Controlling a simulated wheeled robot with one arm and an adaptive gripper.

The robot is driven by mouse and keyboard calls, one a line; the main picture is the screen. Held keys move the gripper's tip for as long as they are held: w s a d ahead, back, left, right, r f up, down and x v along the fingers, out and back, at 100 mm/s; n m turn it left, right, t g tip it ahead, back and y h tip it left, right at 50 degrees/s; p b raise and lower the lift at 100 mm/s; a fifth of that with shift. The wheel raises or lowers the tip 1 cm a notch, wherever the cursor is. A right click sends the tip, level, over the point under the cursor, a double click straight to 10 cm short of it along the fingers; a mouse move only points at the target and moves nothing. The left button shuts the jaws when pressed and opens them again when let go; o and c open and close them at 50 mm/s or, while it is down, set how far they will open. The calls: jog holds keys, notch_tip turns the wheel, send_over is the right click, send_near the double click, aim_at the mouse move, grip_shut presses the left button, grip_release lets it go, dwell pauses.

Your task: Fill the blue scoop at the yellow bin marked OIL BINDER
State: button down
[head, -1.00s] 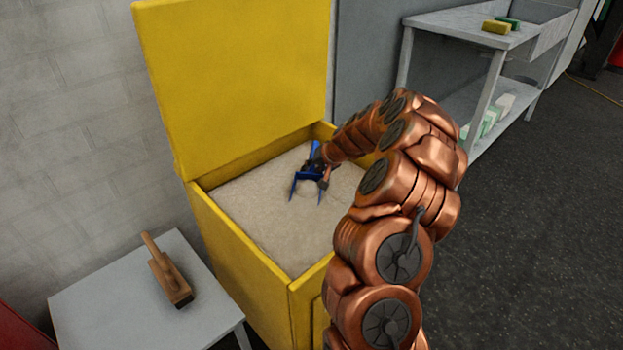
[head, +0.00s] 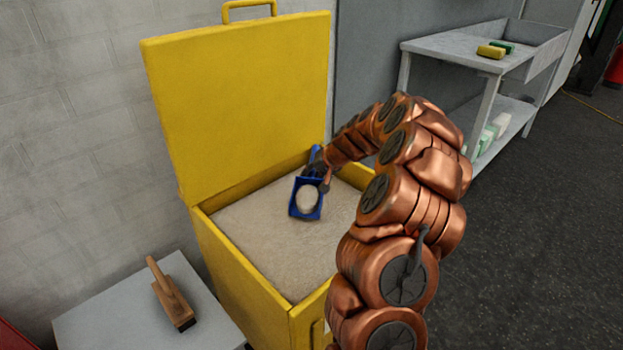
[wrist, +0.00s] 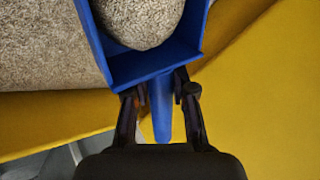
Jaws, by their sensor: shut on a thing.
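The yellow bin (head: 245,285) stands open with its lid (head: 240,105) raised against the wall. Pale granular binder (head: 265,240) fills it to a little below the rim. The blue scoop (head: 318,212) is over the binder near the bin's back right, with a rounded heap of granules (head: 307,196) in it. My gripper (head: 321,178) is shut on the scoop's handle. The wrist view shows the dark fingers (wrist: 160,95) on both sides of the blue handle (wrist: 162,122), and the heap (wrist: 143,20) inside the scoop. No marking on the bin is readable.
A grey side table (head: 120,315) with a wooden brush (head: 171,294) stands left of the bin.

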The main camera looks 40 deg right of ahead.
jog(key=shift+r+p, duration=2.15)
jog(key=shift+r, duration=3.1)
